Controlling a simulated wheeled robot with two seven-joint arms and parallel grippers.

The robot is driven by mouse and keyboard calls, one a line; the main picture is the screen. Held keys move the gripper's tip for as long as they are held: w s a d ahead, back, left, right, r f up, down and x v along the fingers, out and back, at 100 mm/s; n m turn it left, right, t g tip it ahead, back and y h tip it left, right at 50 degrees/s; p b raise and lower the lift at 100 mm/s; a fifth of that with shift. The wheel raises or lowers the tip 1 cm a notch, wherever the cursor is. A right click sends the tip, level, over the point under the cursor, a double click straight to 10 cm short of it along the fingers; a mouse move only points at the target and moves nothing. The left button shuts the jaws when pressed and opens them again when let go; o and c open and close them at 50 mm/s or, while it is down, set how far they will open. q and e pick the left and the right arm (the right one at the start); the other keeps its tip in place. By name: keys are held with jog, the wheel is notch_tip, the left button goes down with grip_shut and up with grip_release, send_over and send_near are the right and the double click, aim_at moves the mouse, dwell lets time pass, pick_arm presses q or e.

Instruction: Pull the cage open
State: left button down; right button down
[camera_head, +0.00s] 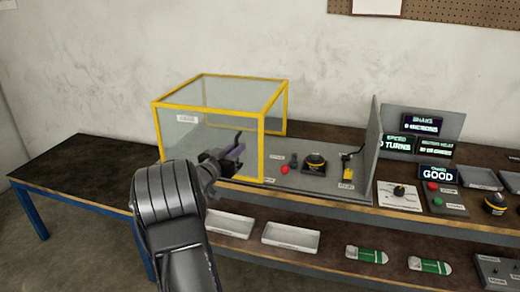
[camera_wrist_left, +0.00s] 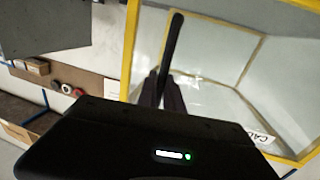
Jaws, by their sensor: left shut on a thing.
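The cage (camera_head: 263,140) is a box of clear panes in a yellow frame, at the left end of the bench's upper level. It also shows in the left wrist view (camera_wrist_left: 130,45), tilted, with its pane edges and part of a white label. My left gripper (camera_head: 230,158) is at the front of the cage, near its front right post. In the left wrist view my left gripper (camera_wrist_left: 163,90) is shut on a dark bar-shaped handle (camera_wrist_left: 174,42). The handle is mostly hidden by the gripper in the head view. My right gripper is not in view.
Right of the cage, a grey base (camera_head: 325,175) carries a red button (camera_head: 285,170) and a black-yellow knob (camera_head: 315,163). An upright grey panel (camera_head: 373,140) stands beyond. White trays (camera_head: 290,238) lie on the lower shelf. A dark table (camera_head: 75,170) at left has a clear top.

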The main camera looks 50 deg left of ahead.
pick_arm(q)
jog(key=shift+s+a, duration=0.7)
jog(key=shift+a, duration=0.25)
jog(key=c, duration=1.5)
grip_release()
jog(key=b+v, duration=0.1)
jog(key=v, duration=0.6)
jog(key=shift+s+d, duration=0.2)
jog(key=shift+s, duration=0.1)
